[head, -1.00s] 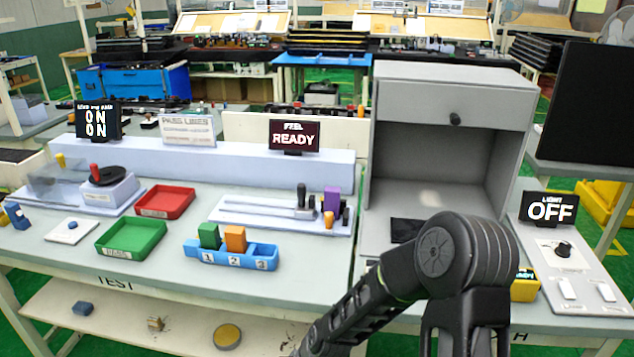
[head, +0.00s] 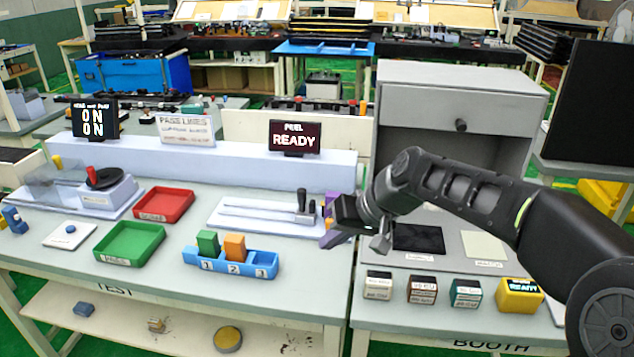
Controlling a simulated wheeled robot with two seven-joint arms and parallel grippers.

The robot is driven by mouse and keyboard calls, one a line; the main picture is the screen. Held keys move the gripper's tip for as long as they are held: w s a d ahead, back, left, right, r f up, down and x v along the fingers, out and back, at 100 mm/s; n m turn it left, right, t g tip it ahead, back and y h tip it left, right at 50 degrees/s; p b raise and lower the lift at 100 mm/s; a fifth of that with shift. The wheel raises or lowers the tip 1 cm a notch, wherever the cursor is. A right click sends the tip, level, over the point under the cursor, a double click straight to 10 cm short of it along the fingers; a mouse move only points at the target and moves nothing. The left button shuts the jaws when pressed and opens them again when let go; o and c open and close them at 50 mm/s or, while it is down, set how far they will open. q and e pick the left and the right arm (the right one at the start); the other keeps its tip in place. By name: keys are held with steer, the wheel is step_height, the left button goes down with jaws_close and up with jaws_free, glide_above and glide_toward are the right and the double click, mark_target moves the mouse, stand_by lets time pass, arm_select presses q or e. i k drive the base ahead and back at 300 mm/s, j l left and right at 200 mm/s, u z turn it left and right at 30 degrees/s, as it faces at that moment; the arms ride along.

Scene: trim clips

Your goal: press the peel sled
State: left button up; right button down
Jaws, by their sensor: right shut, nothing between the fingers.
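The peel sled's pale base (head: 250,222) with its long slot lies on the bench in the middle of the head view. A dark upright handle (head: 301,200) stands near its right end. A purple block (head: 331,203) at that end is partly hidden by my right gripper (head: 345,222). The gripper is shut and empty, at the right end of the sled, right of the handle. I cannot tell whether it touches the purple block. The peel sign (head: 294,138) behind reads READY. My left gripper is out of view.
A blue tray (head: 232,270) with numbered slots holds green and orange blocks in front of the sled. Green (head: 130,258) and red (head: 163,218) trays lie left. An open grey booth (head: 455,100) stands right. Several small labelled boxes line its front edge.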

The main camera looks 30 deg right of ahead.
mark_target(304, 213)
steer(key=i+l, duration=0.65)
steer(key=i, duration=0.05)
